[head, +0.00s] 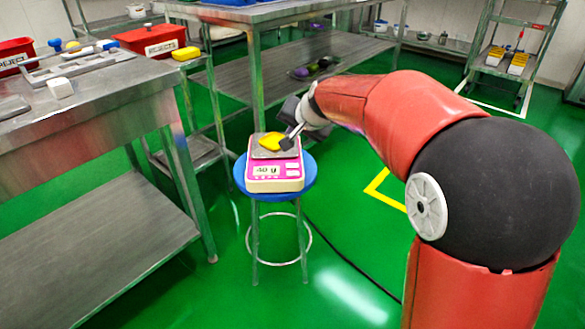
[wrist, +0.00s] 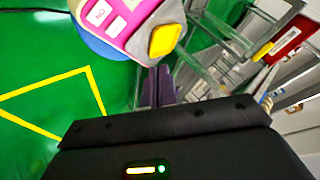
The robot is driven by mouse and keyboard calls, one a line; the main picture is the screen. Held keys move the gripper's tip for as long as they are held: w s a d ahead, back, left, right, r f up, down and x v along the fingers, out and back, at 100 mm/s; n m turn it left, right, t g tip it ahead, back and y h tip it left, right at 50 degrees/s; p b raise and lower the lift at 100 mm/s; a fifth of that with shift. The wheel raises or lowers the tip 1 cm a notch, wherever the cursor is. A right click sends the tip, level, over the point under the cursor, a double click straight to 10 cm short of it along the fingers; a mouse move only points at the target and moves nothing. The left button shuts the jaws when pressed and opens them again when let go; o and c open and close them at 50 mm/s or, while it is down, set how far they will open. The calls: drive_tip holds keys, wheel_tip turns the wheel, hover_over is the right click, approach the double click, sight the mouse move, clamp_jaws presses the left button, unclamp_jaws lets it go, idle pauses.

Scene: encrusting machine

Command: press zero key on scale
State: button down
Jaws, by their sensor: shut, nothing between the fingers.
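The pink and white scale (head: 258,185) stands on a round blue stool (head: 310,172). Its display (head: 265,171) reads what looks like 40 g. Small white keys (head: 292,170) sit to the right of the display; which one is zero is too small to tell. A yellow piece (head: 270,141) lies on the scale's pan. My gripper (head: 288,143) is shut and empty, just right of the yellow piece and above the pan's right side. In the wrist view, my shut fingers (wrist: 157,72) point toward the scale (wrist: 142,28), with an ON key (wrist: 100,14) visible upside down.
A steel table (head: 75,105) with red reject bins (head: 150,38) stands at the left. A steel shelf table (head: 250,14) stands behind the stool. A yellow floor marking (head: 378,185) and a dark cable lie at the right. The green floor around the stool is mostly clear.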

wheel_tip(320, 180, down, 8)
drive_tip(key=b, duration=0.5)
drive_tip(key=shift+r+b, duration=0.25)
drive_tip(key=shift+b, duration=0.15)
drive_tip(key=shift+f, duration=0.15)
idle(1.2)
drive_tip(key=shift+f+b, duration=0.3)
drive_tip(key=shift+b, duration=0.15)
drive_tip(key=shift+f+b, duration=0.3)
drive_tip(key=shift+f, duration=0.05)
idle(0.4)
drive_tip(key=shift+r, duration=0.1)
drive_tip(key=shift+r+p, duration=0.7)
drive_tip(key=shift+r, duration=0.1)
drive_tip(key=shift+r+p, duration=2.05)
drive_tip(key=shift+r, duration=0.35)
